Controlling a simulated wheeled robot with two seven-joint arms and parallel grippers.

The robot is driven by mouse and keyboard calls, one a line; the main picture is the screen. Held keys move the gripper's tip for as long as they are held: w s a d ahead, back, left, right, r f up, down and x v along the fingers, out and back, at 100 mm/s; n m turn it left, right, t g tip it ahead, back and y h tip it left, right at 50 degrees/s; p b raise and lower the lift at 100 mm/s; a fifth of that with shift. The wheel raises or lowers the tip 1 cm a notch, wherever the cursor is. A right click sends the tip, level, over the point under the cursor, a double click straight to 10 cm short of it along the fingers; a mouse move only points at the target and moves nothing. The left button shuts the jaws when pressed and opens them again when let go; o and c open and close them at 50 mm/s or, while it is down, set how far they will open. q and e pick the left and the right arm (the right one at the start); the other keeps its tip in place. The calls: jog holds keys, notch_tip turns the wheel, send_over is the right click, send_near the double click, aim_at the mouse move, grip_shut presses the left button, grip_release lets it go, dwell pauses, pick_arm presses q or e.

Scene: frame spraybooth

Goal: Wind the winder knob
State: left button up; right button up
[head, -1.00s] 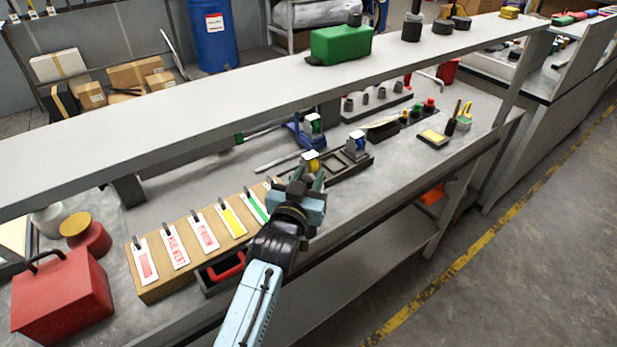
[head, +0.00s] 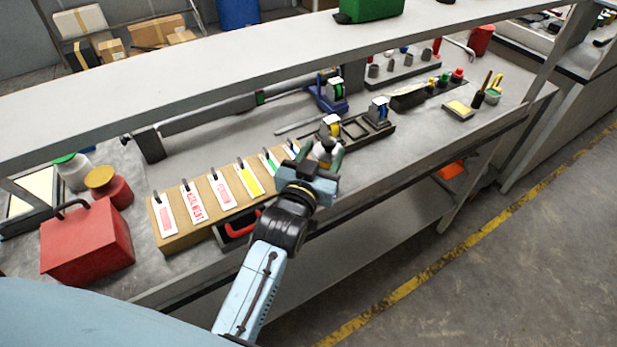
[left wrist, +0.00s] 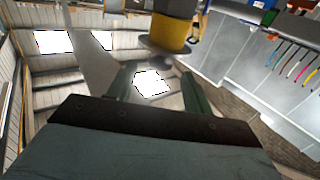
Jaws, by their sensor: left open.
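My left gripper (head: 324,152) is over the front of the bench, beside a dark slotted rack (head: 352,137). Its two green fingers are apart and empty in the left wrist view (left wrist: 157,75). A yellow spool-like part with a grey round end (left wrist: 168,35) is just beyond the fingertips there. In the head view a tape reel with a yellow core (head: 332,126) stands right behind the gripper. A blue stand (head: 328,98) with a green-cored reel is farther back. I cannot tell which part is the winder knob. My right gripper is out of view.
A tan box with tags (head: 208,208) stands left of the gripper, with a red-handled drawer (head: 240,226). A long shelf (head: 230,62) runs above the bench. A red case (head: 87,243) is at the left. A blue-cored reel (head: 380,109) sits at the rack's right.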

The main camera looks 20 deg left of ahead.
pick_arm(q)
jog(key=s, duration=0.9)
jog(key=shift+w, duration=0.1)
jog(key=shift+c, duration=0.2)
